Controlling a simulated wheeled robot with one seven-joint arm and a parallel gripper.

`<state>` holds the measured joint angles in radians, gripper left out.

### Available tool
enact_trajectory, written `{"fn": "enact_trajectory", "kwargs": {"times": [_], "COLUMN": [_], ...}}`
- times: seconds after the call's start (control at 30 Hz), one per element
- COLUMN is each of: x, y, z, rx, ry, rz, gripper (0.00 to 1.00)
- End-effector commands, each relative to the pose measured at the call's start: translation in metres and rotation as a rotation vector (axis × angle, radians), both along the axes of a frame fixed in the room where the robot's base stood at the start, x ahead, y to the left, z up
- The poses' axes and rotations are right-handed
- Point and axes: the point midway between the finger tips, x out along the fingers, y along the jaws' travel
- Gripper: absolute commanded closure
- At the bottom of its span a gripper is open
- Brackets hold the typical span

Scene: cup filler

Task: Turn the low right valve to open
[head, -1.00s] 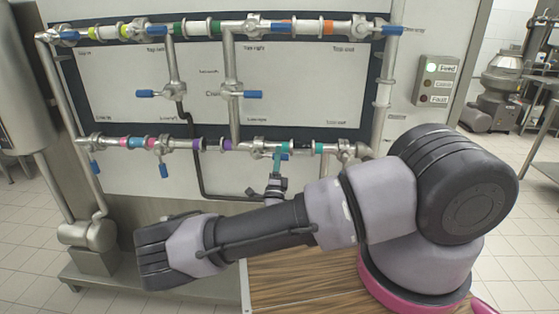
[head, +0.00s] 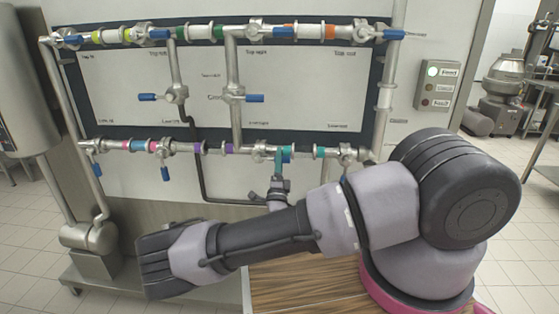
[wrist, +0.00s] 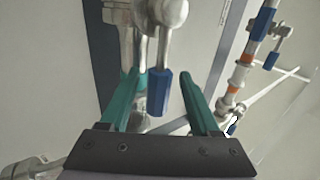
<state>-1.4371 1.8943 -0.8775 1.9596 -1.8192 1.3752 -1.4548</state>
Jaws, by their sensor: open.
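The low right valve (head: 257,145) sits on the lower pipe, right of the middle vertical pipe. Its handle is hidden by my gripper in the head view. My gripper (head: 283,155), with teal fingers, is at the lower pipe, just right of the valve body. In the wrist view, a blue lever handle (wrist: 159,94) hangs from a rounded metal valve body (wrist: 165,12) and lies between the two open teal fingers (wrist: 162,78). The handle is closer to the left finger.
A blue-handled valve (head: 346,155) stands right along the lower pipe. Another blue handle (head: 255,98) is above on the vertical pipe. A black hose (head: 203,185) runs below the lower pipe. A panel with a lit green lamp (head: 432,71) is at the right.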

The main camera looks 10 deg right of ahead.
Motion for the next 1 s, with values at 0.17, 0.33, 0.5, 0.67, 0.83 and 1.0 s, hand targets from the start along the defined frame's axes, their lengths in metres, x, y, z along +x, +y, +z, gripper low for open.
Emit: {"fn": "enact_trajectory", "kwargs": {"times": [0.17, 0.33, 0.5, 0.67, 0.83, 1.0], "x": [-0.009, -0.034, -0.062, -0.079, -0.087, -0.087], "y": [0.003, 0.010, 0.017, 0.021, 0.022, 0.022], "z": [-0.006, -0.024, -0.043, -0.055, -0.060, -0.060], "rx": [0.001, -0.001, 0.001, 0.000, 0.000, 0.000], "ry": [0.001, 0.002, 0.002, 0.001, 0.000, -0.001], "rz": [0.003, 0.004, 0.004, 0.002, 0.000, 0.000], "gripper": [0.37, 0.37, 0.37, 0.37, 0.37, 0.37]}}
